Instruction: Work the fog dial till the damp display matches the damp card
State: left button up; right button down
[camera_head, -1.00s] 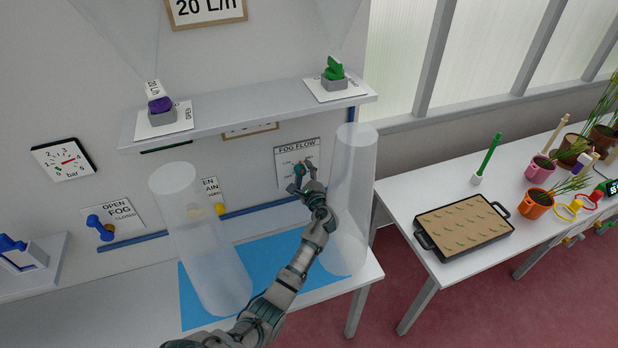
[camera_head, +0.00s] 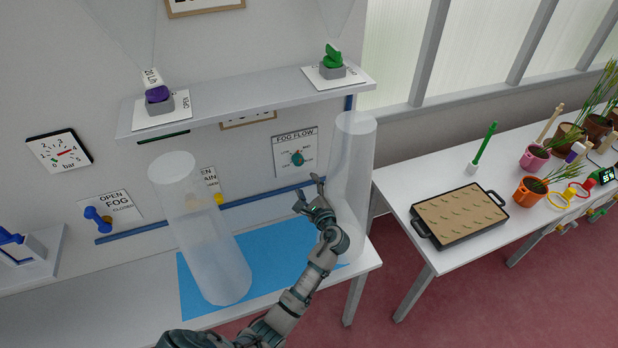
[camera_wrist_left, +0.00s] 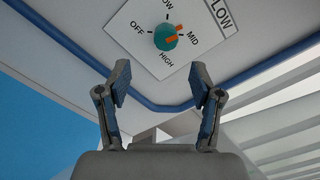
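The fog dial (camera_head: 297,158) is a teal knob with an orange pointer on the white FOG FLOW card on the wall. In the left wrist view, the dial's pointer (camera_wrist_left: 174,37) is turned towards MID. My left gripper (camera_head: 309,189) is open and empty, apart from the dial and below it in the picture. Its two spread fingers (camera_wrist_left: 160,80) show in the wrist view. A framed card (camera_head: 249,121) under the shelf is mostly hidden, so I cannot read it. A dark strip with a green edge (camera_head: 163,137) also peeks out there; I cannot tell whether it is the damp display. My right gripper is out of view.
Clear tubes (camera_head: 205,235) (camera_head: 354,150) stand left and right of my left arm. The shelf (camera_head: 245,102) juts out above the dial and carries purple and green knobs. A blue FOG lever (camera_head: 98,217) and a pressure gauge (camera_head: 60,151) are at the left.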

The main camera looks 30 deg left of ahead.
aim_at(300, 162)
pick_arm(q)
jog(key=s+d+n+b, duration=0.2)
jog(key=d+n+b, duration=0.1)
jog(key=n+b, duration=0.8)
jog(key=s+d+n+b, duration=0.2)
jog(key=n+b, duration=0.6)
jog(key=n, duration=0.7)
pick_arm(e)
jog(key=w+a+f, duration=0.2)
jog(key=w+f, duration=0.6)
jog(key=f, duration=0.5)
pick_arm(q)
jog(key=shift+n, duration=0.4)
jog(key=p+x, duration=0.1)
jog(key=x, duration=0.7)
jog(key=p+x, duration=0.1)
jog(key=x, duration=0.7)
jog(key=shift+w+d+r, duration=0.1)
jog(key=shift+w+r, duration=0.05)
jog(key=shift+w, duration=0.5)
jog(key=shift+r, duration=0.1)
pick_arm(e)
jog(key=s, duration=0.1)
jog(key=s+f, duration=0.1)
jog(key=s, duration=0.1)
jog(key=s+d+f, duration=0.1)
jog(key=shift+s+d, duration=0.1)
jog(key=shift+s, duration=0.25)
